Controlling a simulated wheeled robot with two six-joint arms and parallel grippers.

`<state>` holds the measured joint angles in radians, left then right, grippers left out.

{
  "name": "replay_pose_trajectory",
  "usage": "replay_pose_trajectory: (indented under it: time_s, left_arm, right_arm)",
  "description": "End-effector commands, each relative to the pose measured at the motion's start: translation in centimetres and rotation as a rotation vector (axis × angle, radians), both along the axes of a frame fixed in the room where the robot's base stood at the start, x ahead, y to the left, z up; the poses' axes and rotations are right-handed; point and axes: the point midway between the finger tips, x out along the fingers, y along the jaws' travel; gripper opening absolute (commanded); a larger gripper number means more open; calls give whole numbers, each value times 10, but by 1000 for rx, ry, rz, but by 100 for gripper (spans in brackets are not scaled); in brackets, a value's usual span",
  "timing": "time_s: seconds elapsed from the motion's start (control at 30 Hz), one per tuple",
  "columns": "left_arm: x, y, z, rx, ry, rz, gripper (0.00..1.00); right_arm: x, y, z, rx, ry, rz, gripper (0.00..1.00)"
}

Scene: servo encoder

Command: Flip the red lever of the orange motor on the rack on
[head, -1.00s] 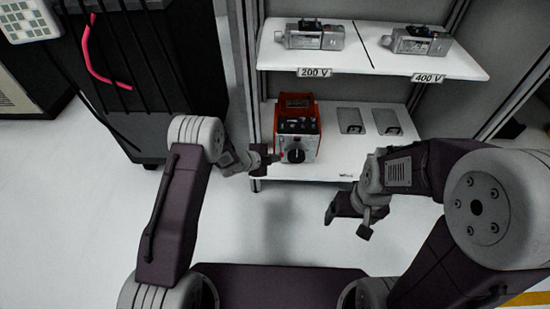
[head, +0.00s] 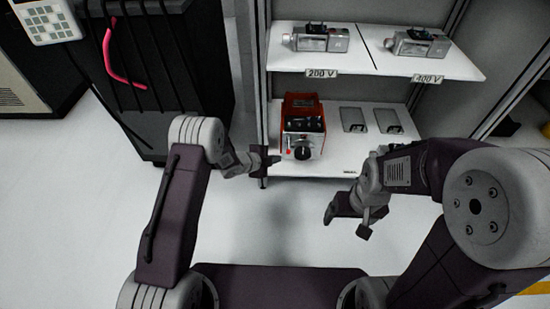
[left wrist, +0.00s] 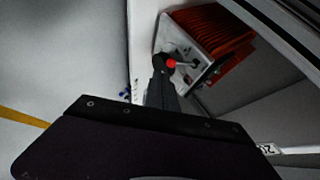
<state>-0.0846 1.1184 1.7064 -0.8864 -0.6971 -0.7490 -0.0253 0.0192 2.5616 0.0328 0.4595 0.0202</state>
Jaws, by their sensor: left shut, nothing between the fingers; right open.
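The orange motor (head: 303,104) stands on the lower shelf of the rack, with a pale front panel and a dark round knob. Its red lever (head: 288,153) shows as a red tip at the front left of the panel. My left gripper (head: 275,160) is shut and empty, just left of the lever. In the left wrist view its fingertips (left wrist: 160,68) are close beside the red lever tip (left wrist: 172,63) and overlap its edge; I cannot tell whether they touch. The lever's shaft runs right to the panel. My right gripper (head: 346,222) is open and empty, in front of the rack.
The upper shelf (head: 376,62) holds two grey devices above labels 200 V and 400 V. Two grey plates (head: 353,120) lie right of the motor. A rack post (head: 262,90) stands close to my left gripper. A black cabinet (head: 165,80) stands at left.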

Motion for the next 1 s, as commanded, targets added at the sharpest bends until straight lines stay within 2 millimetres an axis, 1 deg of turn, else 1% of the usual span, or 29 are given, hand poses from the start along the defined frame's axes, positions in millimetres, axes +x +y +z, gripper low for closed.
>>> replay_pose_trajectory:
  time_s: [0.03, 0.1, 0.3, 0.4, 0.57, 1.0]
  left_arm:
    - [-13, 10, 10, 0, 10, 6, 0]
    - [-27, 20, 13, 1, 10, 7, 0]
    - [-61, 42, 18, 1, 8, 5, 0]
    - [-70, 48, 18, 1, 7, 5, 0]
    - [-77, 52, 18, 1, 5, 3, 0]
    - [-77, 52, 18, 2, 4, 3, 0]
  right_arm:
    - [1, 0, 16, 0, -2, 0, 87]
    - [1, 0, 25, 0, -3, 0, 87]
    - [1, 0, 42, 0, -3, 0, 87]
    - [1, 0, 46, 0, -3, 0, 87]
    - [1, 0, 47, 0, -2, 0, 87]
    - [1, 0, 47, 0, -2, 0, 87]
